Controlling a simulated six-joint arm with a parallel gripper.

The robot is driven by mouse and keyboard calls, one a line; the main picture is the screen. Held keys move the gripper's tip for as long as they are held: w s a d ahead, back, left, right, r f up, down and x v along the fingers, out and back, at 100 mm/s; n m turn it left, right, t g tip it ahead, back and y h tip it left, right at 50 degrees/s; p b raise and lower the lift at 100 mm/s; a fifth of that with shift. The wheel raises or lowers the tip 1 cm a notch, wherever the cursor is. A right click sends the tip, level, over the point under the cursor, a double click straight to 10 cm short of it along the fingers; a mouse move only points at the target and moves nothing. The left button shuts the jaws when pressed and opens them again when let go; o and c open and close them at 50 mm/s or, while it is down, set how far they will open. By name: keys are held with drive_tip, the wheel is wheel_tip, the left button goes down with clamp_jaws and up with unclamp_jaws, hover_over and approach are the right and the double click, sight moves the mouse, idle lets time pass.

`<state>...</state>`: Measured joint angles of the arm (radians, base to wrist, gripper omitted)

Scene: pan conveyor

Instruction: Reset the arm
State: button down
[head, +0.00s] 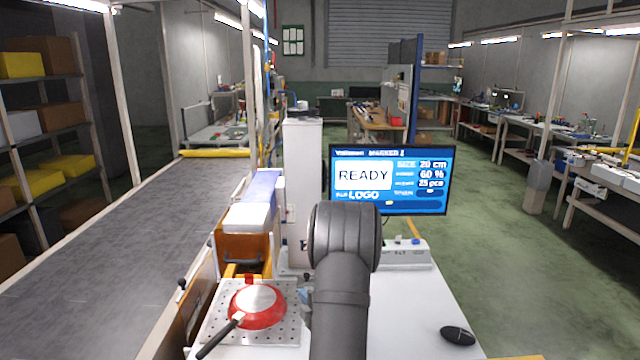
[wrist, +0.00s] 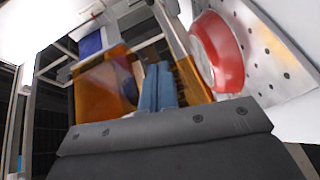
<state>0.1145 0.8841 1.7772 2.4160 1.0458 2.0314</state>
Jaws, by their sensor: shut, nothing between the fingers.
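My gripper (wrist: 158,72) shows in the wrist view as two blue fingers side by side, shut with nothing between them. In the head view my dark arm rises at the bottom centre and hides most of the gripper. A red pan (head: 257,303) lies bottom up on a perforated metal plate (head: 286,335), left of my arm. Its black handle points to the lower left. The pan (wrist: 218,50) also shows in the wrist view, right of the fingers and apart from them.
An orange machine (head: 240,250) stands behind the plate. A wide grey conveyor (head: 110,240) runs along the left. A screen (head: 388,180) reading READY stands behind my arm. A black mouse (head: 458,335) lies on the white table (head: 410,310), which is otherwise mostly clear at right.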

drive_tip(key=w, duration=0.3)
drive_tip(key=w+f, duration=0.1)
drive_tip(key=w, duration=0.1)
drive_tip(key=w+a, duration=0.1)
drive_tip(key=w, duration=0.2)
drive_tip(key=shift+w+f, duration=0.25)
drive_tip(key=shift+w, duration=0.05)
drive_tip(key=shift+w+d+f, duration=0.15)
drive_tip(key=shift+w+d, duration=0.25)
drive_tip(key=shift+w, duration=0.25)
